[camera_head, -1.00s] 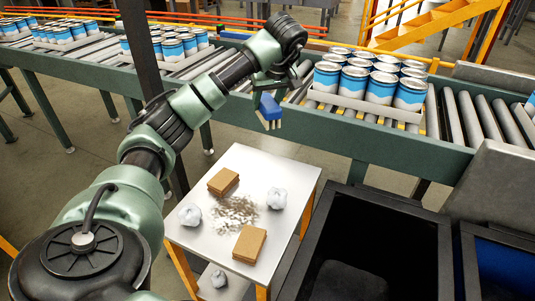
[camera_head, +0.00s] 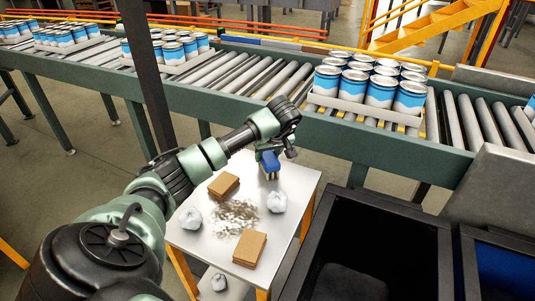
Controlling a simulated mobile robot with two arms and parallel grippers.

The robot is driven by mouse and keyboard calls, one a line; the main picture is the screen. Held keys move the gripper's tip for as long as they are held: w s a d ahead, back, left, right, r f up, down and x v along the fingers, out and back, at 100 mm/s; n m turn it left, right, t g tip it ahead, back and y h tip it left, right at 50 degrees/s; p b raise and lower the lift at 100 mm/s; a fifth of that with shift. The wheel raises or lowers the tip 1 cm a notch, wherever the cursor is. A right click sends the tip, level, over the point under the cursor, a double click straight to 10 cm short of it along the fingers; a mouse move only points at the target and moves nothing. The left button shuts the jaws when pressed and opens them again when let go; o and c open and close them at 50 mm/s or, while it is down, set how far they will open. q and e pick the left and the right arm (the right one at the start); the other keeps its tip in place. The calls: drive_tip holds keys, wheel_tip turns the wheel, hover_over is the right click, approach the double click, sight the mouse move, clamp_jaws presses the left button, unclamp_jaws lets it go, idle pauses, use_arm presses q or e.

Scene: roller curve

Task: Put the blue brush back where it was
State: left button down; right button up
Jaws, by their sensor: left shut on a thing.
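The blue brush (camera_head: 270,161) is in my left gripper (camera_head: 269,152), which is shut on it. The brush hangs with its bristles down over the far edge of the small white table (camera_head: 295,186). I cannot tell whether the bristles touch the table top. A patch of brown debris (camera_head: 236,213) lies on the table, nearer than the brush. My right gripper is not in view.
Two brown cardboard pieces (camera_head: 249,248) and two crumpled white balls (camera_head: 277,202) lie on the table. Behind it runs a roller conveyor (camera_head: 245,112) with trays of blue and white cans (camera_head: 381,91). A black open bin (camera_head: 385,235) stands at the right.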

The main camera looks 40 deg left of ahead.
use_arm(q)
drive_tip(key=c, duration=0.7)
unclamp_jaws()
drive_tip(key=shift+f, duration=0.1)
drive_tip(key=b+v, duration=0.1)
drive_tip(key=v, duration=1.1)
